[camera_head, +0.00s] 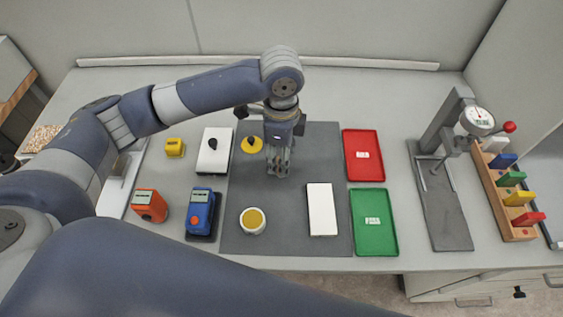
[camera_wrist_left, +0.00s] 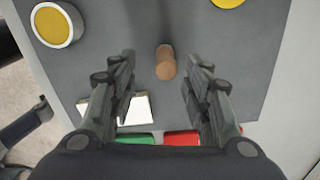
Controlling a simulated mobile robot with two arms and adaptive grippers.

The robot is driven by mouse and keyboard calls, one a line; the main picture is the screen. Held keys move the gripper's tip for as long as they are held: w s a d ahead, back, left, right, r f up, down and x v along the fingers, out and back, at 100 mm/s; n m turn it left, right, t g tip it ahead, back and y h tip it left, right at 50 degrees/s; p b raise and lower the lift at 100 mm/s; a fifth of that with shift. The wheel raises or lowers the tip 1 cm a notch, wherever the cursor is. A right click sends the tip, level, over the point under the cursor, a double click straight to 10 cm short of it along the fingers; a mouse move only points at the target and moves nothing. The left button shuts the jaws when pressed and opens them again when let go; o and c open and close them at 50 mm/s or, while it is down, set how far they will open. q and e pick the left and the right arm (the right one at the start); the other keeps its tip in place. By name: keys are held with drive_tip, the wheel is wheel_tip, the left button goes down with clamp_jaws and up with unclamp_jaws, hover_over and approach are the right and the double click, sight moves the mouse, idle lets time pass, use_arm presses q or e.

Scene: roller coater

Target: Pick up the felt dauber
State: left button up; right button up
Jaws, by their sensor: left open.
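A small brown cylindrical piece, which looks like the felt dauber (camera_wrist_left: 166,62), stands on the dark grey mat (camera_wrist_left: 105,25) in the left wrist view. My left gripper (camera_wrist_left: 160,64) is open over it, with one finger on each side and a visible gap to both. In the head view my left gripper (camera_head: 279,167) points down over the mat's upper middle. There the gripper hides the brown piece. My right gripper is not in view.
On the mat are a round yellow-topped pot (camera_head: 253,220), a yellow disc (camera_head: 251,145) and a white block (camera_head: 321,209). Red (camera_head: 363,155) and green (camera_head: 374,222) trays lie to the right. Blue (camera_head: 201,212) and orange (camera_head: 150,205) devices stand left. A gauge stand (camera_head: 444,215) is further right.

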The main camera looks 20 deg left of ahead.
use_arm(q)
drive_tip(key=f, duration=0.1)
drive_tip(key=f+p, duration=0.1)
drive_tip(key=f, duration=0.3)
drive_tip(key=shift+w+p, duration=0.35)
drive_tip(key=shift+a+f, duration=0.1)
drive_tip(key=shift+f, duration=0.4)
drive_tip(key=c, duration=0.9)
clamp_jaws()
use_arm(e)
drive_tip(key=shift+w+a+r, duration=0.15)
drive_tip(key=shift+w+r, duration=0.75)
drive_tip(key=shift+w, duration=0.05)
